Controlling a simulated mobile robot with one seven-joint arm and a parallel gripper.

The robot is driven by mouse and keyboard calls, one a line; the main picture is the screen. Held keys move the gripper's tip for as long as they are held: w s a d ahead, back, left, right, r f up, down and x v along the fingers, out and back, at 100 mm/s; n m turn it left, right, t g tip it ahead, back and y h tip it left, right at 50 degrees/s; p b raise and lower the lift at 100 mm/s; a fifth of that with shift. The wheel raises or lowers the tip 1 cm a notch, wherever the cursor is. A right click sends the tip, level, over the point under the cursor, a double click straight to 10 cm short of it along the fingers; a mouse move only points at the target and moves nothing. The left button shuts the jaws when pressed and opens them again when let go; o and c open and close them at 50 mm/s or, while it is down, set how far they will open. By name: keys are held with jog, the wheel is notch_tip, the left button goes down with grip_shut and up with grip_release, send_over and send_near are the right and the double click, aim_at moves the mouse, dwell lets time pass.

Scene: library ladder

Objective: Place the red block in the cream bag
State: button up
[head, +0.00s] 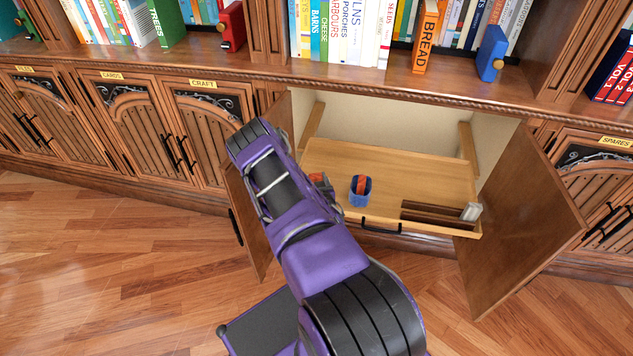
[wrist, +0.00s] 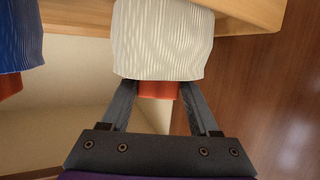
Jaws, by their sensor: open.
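In the wrist view the cream bag (wrist: 162,40), a ribbed pale pouch, is just beyond my gripper (wrist: 157,86). The red block (wrist: 158,91) shows at the bag's near edge, between my two fingers, and seems to stick out of its mouth. The fingers stand apart on either side of the block; contact cannot be told. In the head view my purple arm hides the cream bag and my fingertips, and a bit of red (head: 319,179) shows beside the arm.
A blue bag (head: 354,197) with a red piece in it stands on the wooden pull-out tray (head: 410,170). The tray has a dark slot with a pale item (head: 471,211). Open cabinet doors flank it; the right door (head: 520,230) juts out. Bookshelves are above.

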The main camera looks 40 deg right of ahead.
jog(key=shift+s+r, duration=0.1)
jog(key=shift+s, duration=0.1)
jog(key=p+v, duration=0.2)
jog(key=v, duration=1)
jog(key=shift+r, duration=0.35)
jog(key=shift+w, duration=0.15)
